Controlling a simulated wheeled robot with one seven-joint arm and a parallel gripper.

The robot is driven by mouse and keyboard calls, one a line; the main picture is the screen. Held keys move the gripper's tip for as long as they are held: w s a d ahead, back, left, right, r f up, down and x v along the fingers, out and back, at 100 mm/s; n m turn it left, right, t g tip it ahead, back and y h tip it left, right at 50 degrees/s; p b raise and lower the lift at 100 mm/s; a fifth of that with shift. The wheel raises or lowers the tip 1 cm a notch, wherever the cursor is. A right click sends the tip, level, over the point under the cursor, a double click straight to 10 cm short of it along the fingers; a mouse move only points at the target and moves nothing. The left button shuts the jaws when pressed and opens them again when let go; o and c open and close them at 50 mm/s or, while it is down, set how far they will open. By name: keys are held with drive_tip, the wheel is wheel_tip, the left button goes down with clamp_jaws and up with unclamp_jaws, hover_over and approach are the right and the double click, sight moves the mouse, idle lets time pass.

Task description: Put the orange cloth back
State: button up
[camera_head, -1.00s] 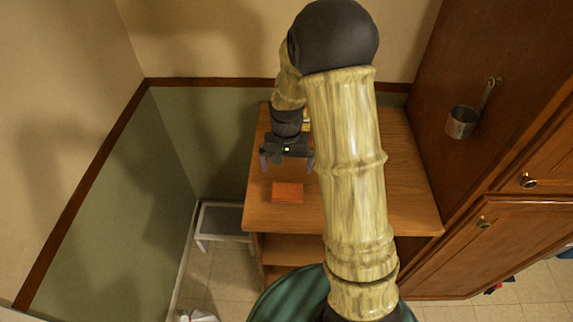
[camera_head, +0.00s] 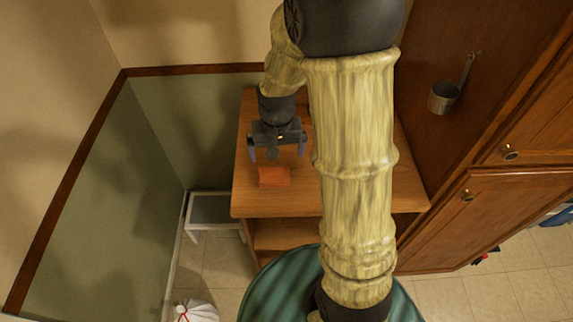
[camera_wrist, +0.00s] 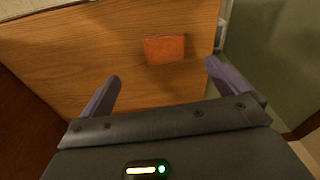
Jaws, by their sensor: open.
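The orange cloth (camera_head: 273,177) lies flat as a small folded rectangle on the wooden counter top (camera_head: 292,204), near its front left edge. It also shows in the wrist view (camera_wrist: 165,49), beyond the fingertips and between them. My gripper (camera_head: 277,153) is open and empty above the counter, just behind the cloth in the head view. Its two purple fingers are spread wide in the wrist view (camera_wrist: 162,70), and nothing is between them. The gripper appears apart from the cloth.
A metal cup (camera_head: 443,97) hangs on the wooden cabinet side at right. A low white-framed stand (camera_head: 210,208) is left of the counter. A white bag (camera_head: 196,311) sits on the floor. My arm hides the counter's middle. The counter's left front is otherwise clear.

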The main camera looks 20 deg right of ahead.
drive_tip(key=s+r+n+t, duration=0.1)
drive_tip(key=s+r+n, duration=0.1)
drive_tip(key=s, duration=0.7)
drive_tip(key=shift+s+r+t, duration=0.25)
drive_tip(key=shift+r+t, duration=0.05)
drive_tip(key=shift+r, duration=0.6)
